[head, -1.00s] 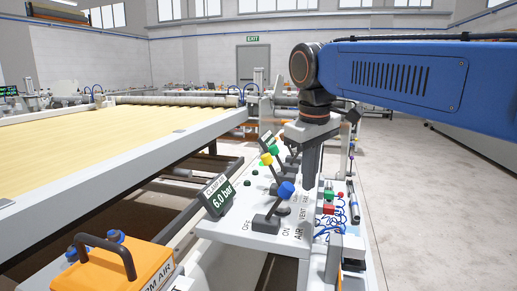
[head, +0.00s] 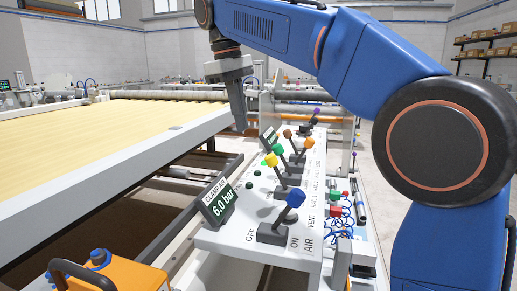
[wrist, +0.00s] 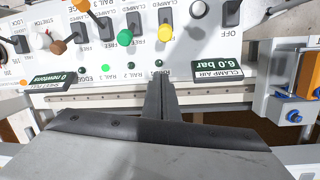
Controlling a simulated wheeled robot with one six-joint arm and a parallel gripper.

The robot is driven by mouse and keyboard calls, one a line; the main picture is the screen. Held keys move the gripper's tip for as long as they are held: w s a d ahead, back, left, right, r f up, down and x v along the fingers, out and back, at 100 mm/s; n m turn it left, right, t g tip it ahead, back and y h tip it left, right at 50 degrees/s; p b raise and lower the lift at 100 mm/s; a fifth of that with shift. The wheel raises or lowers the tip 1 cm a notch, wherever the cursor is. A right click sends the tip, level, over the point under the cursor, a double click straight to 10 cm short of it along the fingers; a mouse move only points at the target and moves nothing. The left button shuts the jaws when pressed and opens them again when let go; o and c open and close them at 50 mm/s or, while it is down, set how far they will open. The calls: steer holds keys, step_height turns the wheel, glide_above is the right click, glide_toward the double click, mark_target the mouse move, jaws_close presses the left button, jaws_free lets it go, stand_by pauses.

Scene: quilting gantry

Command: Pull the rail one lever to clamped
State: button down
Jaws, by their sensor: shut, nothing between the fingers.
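The lever panel (head: 262,240) carries a row of levers with coloured knobs. The yellow-knobbed lever (head: 271,160) appears to be the rail one lever; its own label is hard to read. It leans left, towards the gantry, and in the wrist view its yellow knob (wrist: 166,33) lies on the FREE side. My gripper (head: 240,128) points down above the panel's left edge, beyond the yellow knob in the head view. In the wrist view its shut fingertips (wrist: 159,80) are empty, apart from the yellow knob.
The green lever (wrist: 124,37) is close beside the yellow one. The blue air lever (head: 295,197) stands nearer. A 6.0 bar display (head: 219,203) rises at the panel's left edge, and the yellowish quilting bed (head: 90,133) lies further left.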

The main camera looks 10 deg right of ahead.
steer(key=shift+w+a, duration=0.1)
steer(key=shift+a, duration=0.05)
glide_above(277, 171)
steer(key=w+a, duration=0.3)
steer(key=a, duration=0.1)
step_height(277, 171, down, 8)
steer(key=shift+a, duration=0.1)
steer(key=shift+r, duration=0.1)
stand_by(0.5)
